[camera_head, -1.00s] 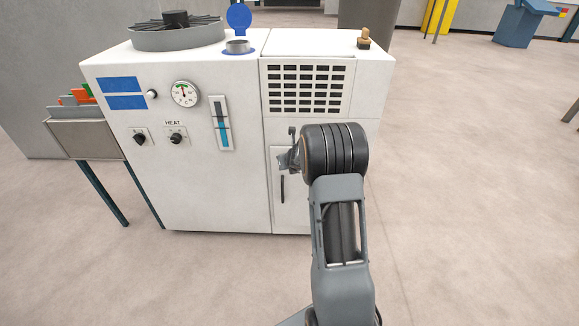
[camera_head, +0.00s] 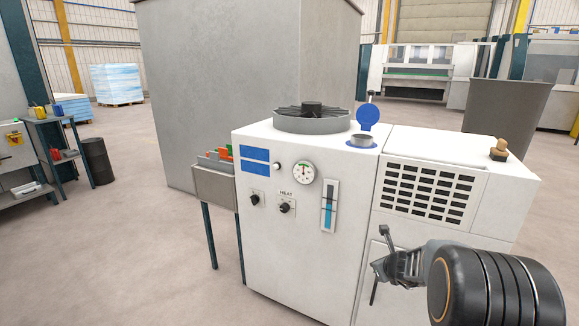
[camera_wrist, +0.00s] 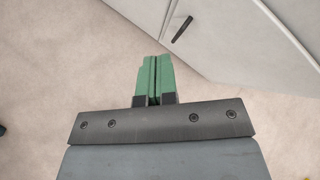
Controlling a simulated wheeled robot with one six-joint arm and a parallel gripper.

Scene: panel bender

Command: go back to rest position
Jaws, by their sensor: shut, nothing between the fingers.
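My gripper (camera_wrist: 154,80) shows in the wrist view with its two green fingers together and nothing between them. Below it lies bare floor, and the white cabinet with a dark door handle (camera_wrist: 182,29) is at the upper right. In the head view my gripper (camera_head: 384,268) is at the lower right, in front of the door of the white machine (camera_head: 300,240). Its fingertips are hard to make out there. I cannot tell whether it touches the door.
The machine carries a fan (camera_head: 311,117), an open blue cap (camera_head: 368,119), a gauge (camera_head: 303,173) and knobs. A bin (camera_head: 214,187) on legs stands at its left. A large grey block (camera_head: 245,80) is behind. Floor at the left (camera_head: 130,235) is clear.

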